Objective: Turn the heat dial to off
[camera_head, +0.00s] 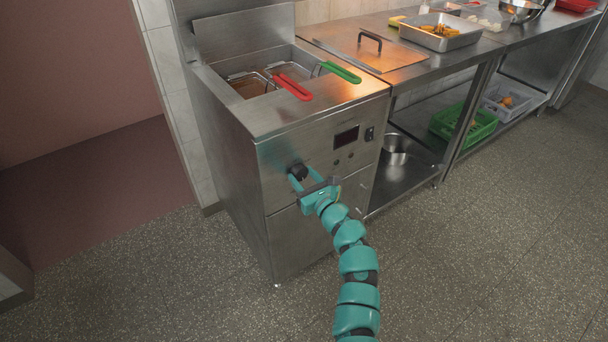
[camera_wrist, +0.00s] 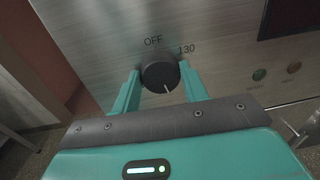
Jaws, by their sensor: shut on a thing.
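The heat dial (camera_wrist: 160,76) is a round black knob on the steel front of the fryer (camera_head: 318,150). In the wrist view a white pointer line on the dial points down and slightly right, away from the OFF mark (camera_wrist: 153,41) above it. A "130" mark (camera_wrist: 186,49) is printed at its upper right. My teal gripper (camera_wrist: 160,88) has one finger on each side of the dial and is shut on it. In the head view the dial (camera_head: 298,171) shows at the fingertips of my gripper (camera_head: 303,179), which partly hides it.
A display (camera_head: 346,137) and small buttons sit right of the dial on the fryer panel. Baskets with a red handle (camera_head: 292,87) and a green handle (camera_head: 340,72) rest in the fryer top. A steel counter (camera_head: 455,58) adjoins on the right. The floor in front is clear.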

